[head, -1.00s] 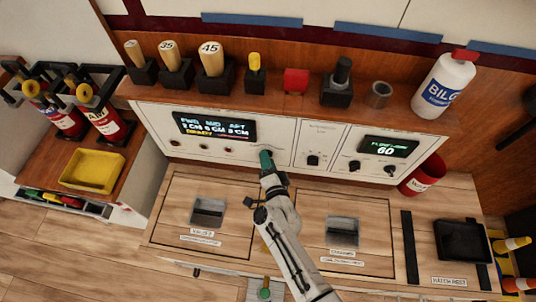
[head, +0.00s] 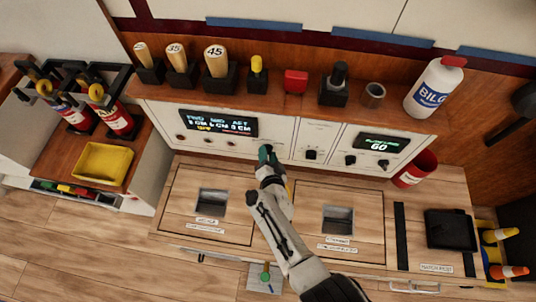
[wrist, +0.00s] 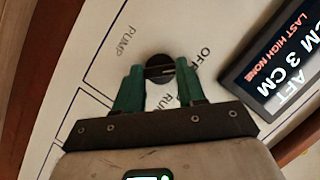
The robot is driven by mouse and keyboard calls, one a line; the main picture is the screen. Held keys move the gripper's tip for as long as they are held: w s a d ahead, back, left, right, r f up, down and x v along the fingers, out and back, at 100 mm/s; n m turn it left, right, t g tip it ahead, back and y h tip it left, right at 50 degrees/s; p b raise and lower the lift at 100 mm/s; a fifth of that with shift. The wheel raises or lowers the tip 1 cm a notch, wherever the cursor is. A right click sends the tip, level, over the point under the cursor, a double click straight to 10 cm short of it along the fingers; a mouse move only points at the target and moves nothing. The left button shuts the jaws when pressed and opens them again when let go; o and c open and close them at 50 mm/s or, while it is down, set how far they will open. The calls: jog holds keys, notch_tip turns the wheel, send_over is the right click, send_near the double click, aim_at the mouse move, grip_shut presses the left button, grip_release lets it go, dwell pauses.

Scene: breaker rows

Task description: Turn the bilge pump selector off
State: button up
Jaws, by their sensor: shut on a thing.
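The bilge pump selector is a round black knob (wrist: 160,68) on the white panel, seen in the wrist view. A light line on it points to the right, between the printed words OFF and RUN. PUMP is printed on its left. My gripper (wrist: 163,80) has its green fingers on either side of the knob, shut on it. In the head view my gripper (head: 265,155) is at the panel's lower edge, right of the large display, and hides the knob.
Other black knobs (head: 311,154) and a small display (head: 380,143) are to the right. Handles, a red block (head: 296,82) and a white bottle (head: 435,88) stand on the shelf above.

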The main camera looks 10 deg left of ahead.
jog(key=o, duration=1)
jog(key=shift+o, duration=0.2)
jog(key=p+v, duration=0.7)
jog(key=v, duration=0.3)
jog(key=shift+s, duration=0.35)
jog(key=shift+d+r, duration=0.1)
jog(key=shift+d, duration=0.05)
